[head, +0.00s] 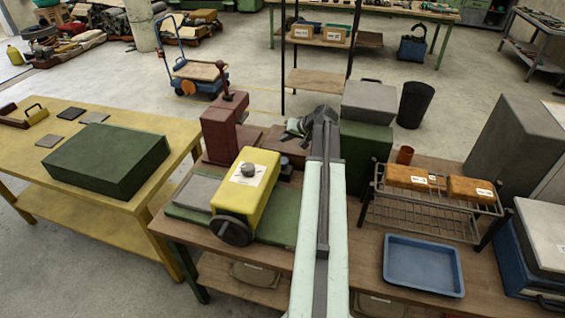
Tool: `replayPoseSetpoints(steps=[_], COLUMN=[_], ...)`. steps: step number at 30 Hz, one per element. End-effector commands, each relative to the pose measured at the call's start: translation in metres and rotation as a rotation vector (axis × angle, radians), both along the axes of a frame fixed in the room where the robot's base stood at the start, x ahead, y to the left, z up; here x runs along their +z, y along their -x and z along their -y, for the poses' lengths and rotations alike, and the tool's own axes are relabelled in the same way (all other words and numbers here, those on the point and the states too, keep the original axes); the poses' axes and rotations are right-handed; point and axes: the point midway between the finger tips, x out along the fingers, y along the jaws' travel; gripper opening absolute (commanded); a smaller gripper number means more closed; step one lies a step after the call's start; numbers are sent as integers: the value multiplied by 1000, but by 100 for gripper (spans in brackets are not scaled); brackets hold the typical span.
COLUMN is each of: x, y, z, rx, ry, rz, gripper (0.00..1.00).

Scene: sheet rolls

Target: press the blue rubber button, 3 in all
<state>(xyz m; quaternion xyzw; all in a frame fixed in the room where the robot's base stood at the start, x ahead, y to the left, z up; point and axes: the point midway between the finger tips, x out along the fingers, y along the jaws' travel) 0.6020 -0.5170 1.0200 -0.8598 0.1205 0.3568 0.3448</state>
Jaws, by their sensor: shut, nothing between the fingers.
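A small dark, bluish piece (286,163) stands on the bench between the yellow machine and my arm. It may be the blue rubber button, but it is too small and dark to be sure. My gripper (289,131) is at the far end of my arm, above and beyond that piece in the picture. It is shut and empty. I see no contact between it and the piece. My arm crosses the middle of the view and hides part of the bench.
A yellow machine (255,192) with a grey knob stands left of my arm, a red-brown machine (222,129) behind it. A green box (366,146) under a grey one stands right of my arm. A wire rack (427,212) and blue tray (423,265) lie farther right.

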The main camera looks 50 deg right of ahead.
Motion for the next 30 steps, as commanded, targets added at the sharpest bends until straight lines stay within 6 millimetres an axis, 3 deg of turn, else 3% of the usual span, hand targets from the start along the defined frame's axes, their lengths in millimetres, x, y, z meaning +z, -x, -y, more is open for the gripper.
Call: replayPoseSetpoints(steps=[15, 30], x=[-76, -79], y=[0, 0], z=[0, 0], rx=[-1, -1], ry=[-1, -1], rz=[0, 0], gripper=[0, 0])
